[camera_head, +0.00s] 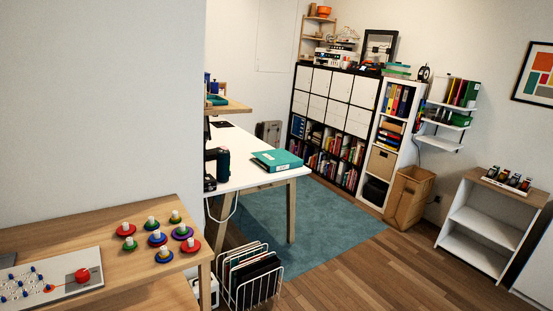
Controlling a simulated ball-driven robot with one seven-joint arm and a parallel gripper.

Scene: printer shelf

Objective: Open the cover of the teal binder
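The teal binder (277,160) lies flat on the far end of a white desk (243,174), in the middle of the head camera view. Its cover looks closed, and a pale label shows near its far edge. It is small and some way off from me. My gripper is not in this view, so where it is relative to the binder is not shown.
A wooden table (150,215) with colourful discs stands at the near left, beside a white wall (100,90). A wire rack (250,275) stands on the floor by the desk. Wood floor (370,270) and a teal rug (325,235) lie open to the right.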

